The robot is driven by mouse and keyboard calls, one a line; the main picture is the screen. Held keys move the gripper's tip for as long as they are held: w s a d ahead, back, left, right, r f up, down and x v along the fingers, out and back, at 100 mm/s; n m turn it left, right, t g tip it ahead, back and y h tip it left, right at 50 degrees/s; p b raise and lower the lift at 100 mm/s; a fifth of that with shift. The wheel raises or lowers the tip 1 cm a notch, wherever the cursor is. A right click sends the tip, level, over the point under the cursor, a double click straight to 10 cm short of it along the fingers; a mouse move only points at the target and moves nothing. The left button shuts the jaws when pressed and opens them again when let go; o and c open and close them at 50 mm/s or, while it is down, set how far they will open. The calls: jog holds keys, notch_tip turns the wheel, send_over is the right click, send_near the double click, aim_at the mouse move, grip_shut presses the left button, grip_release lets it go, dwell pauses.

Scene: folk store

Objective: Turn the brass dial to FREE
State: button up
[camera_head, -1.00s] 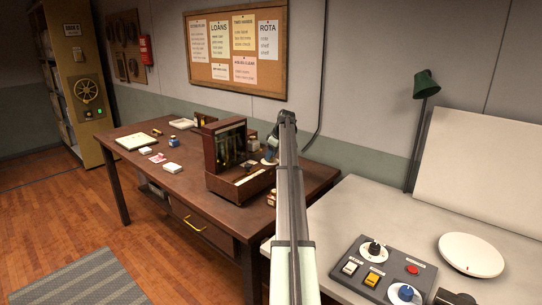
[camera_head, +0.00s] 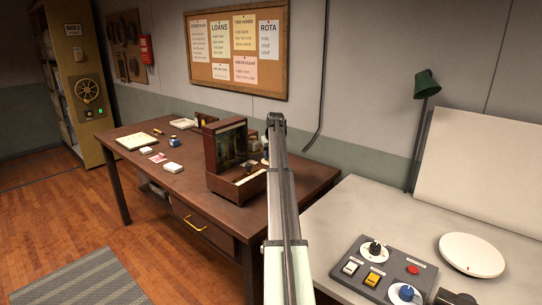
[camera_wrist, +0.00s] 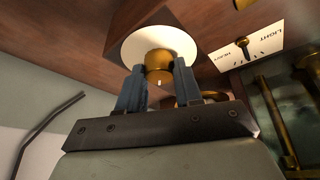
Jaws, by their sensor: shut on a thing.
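A brass dial (camera_wrist: 157,66) with a short white mark sits in front of a round white plate (camera_wrist: 140,45) in the wrist view. My gripper (camera_wrist: 160,80) has its two blue fingers on either side of the dial and is shut on it. No word FREE is legible on the plate. In the head view my arm reaches to the wooden case (camera_head: 225,150) on the brown desk, and the dial and fingertips are hidden there.
A white card (camera_wrist: 262,42) marked LIGHT and HEAVY, with a small brass pointer, is to the right in the wrist view. Dark glass (camera_wrist: 285,105) and brass parts lie close on that side. The brown desk (camera_head: 135,180) holds several small items. A control panel (camera_head: 385,268) stands on the pale worktop.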

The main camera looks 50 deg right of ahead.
jog(key=m+g+h, duration=0.1)
jog(key=m, duration=0.3)
jog(key=shift+w+m, duration=0.15)
jog(key=shift+m, duration=0.15)
jog(key=m+g, duration=0.1)
jog(key=m, duration=0.1)
jog(key=m+g+h, duration=0.1)
jog(key=m, duration=0.1)
jog(key=shift+w+m, duration=0.1)
jog(key=shift+m, duration=0.3)
jog(key=shift+a, duration=0.1)
jog(key=o, duration=1)
jog(key=shift+o, duration=0.2)
jog(key=w+v, duration=0.1)
jog(key=v, duration=1.2)
jog(key=shift+s+r, duration=0.4)
jog(key=shift+a, duration=0.1)
